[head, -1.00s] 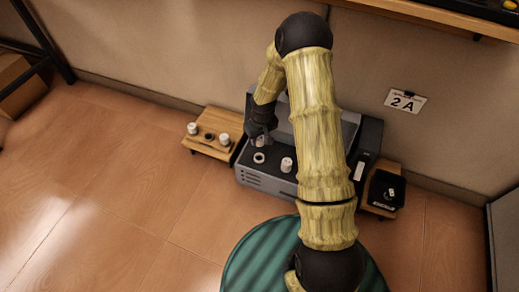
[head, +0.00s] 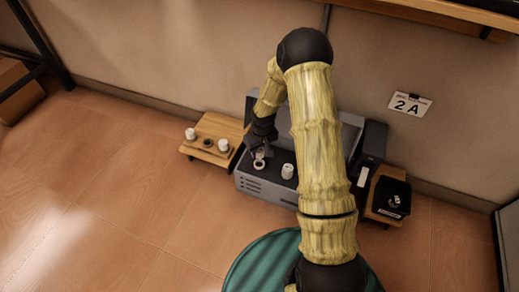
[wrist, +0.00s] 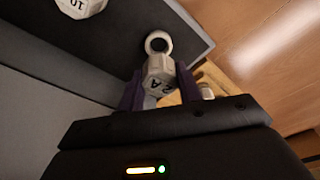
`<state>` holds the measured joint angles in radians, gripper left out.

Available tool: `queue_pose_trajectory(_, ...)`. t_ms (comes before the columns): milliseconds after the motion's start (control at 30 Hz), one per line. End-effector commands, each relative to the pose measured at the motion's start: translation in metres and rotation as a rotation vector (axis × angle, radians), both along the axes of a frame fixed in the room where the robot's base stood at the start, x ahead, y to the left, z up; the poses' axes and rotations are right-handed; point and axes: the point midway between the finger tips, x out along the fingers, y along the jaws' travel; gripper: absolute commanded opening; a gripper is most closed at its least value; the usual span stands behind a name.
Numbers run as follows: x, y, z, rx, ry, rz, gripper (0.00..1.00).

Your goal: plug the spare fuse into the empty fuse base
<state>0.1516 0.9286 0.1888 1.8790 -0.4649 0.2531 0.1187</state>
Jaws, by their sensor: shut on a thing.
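My gripper (wrist: 157,90) is shut on a white faceted fuse (wrist: 158,74) marked "2 A", which also shows in the head view (head: 259,154). The empty fuse base is a white ring with a dark opening (wrist: 158,42), on the dark top of the grey cabinet; part of it shows in the head view (head: 259,164). The fuse is right at the ring and overlaps its near edge in the wrist view. I cannot tell whether they touch. The fuse's lower end is hidden.
A white fuse marked "10" (wrist: 80,5) stands on the cabinet (head: 262,188) beside the base. A wooden stand (head: 211,155) at left holds two white pieces and a dark ring. A black tray (head: 380,196) is at right. A "2 A" card (head: 409,105) hangs on the wall.

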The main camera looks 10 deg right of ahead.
Motion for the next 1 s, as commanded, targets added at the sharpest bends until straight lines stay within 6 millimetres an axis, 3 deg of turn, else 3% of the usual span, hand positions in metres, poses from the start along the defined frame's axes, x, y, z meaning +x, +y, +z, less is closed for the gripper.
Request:
queue_pose_trajectory(100, 0.000, 0.000, -0.014, 0.000, 0.000, -0.001, 0.13)
queue_pose_trajectory(400, 0.000, 0.000, -0.030, 0.001, 0.001, 0.000, 0.13)
queue_pose_trajectory(1000, 0.000, 0.000, -0.032, 0.000, 0.000, -0.001, 0.13)
